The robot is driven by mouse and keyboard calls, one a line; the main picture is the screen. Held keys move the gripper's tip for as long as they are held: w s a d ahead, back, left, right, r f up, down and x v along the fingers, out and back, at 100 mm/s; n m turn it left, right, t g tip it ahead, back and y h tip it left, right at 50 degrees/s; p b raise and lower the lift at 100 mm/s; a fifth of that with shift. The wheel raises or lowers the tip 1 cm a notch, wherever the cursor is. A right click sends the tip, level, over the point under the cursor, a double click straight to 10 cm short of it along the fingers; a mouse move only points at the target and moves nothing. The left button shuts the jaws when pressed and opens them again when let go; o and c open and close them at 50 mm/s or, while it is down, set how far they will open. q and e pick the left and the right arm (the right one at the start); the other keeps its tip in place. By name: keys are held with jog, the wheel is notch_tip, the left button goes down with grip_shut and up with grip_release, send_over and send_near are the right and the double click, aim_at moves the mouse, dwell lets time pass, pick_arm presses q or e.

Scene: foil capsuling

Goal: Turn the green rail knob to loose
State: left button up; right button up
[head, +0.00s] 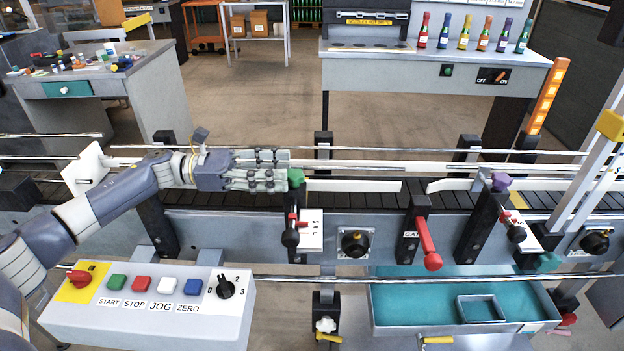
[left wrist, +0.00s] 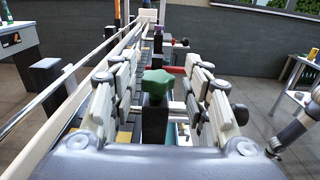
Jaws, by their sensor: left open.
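The green rail knob (head: 296,177) sits on top of a black post beside the conveyor in the head view. It is a lobed green knob, and in the left wrist view it shows (left wrist: 157,81) between my fingers. My left gripper (head: 284,171) reaches in from the left, level with the knob. Its fingers are open, one set on each side of the knob in the left wrist view, with visible gaps to it. Whether any fingertip touches the knob, I cannot tell. My right gripper is not in view.
The conveyor (head: 345,197) runs across with metal guide rails. Near the post are a black-and-red lever (head: 291,232), a black dial (head: 355,243) and a red gate handle (head: 429,245). A purple knob (head: 501,181) is further right. A button panel (head: 150,310) stands at front left.

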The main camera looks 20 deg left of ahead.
pick_arm(q)
jog(key=f+p+x, duration=0.1)
jog(key=p+x, duration=0.1)
jog(key=x, duration=0.5)
jog(key=shift+w+d+p, duration=0.2)
jog(key=shift+d+p, duration=0.05)
jog(key=shift+p, duration=0.1)
jog(key=shift+f, duration=0.1)
jog(key=c, duration=1)
grip_shut()
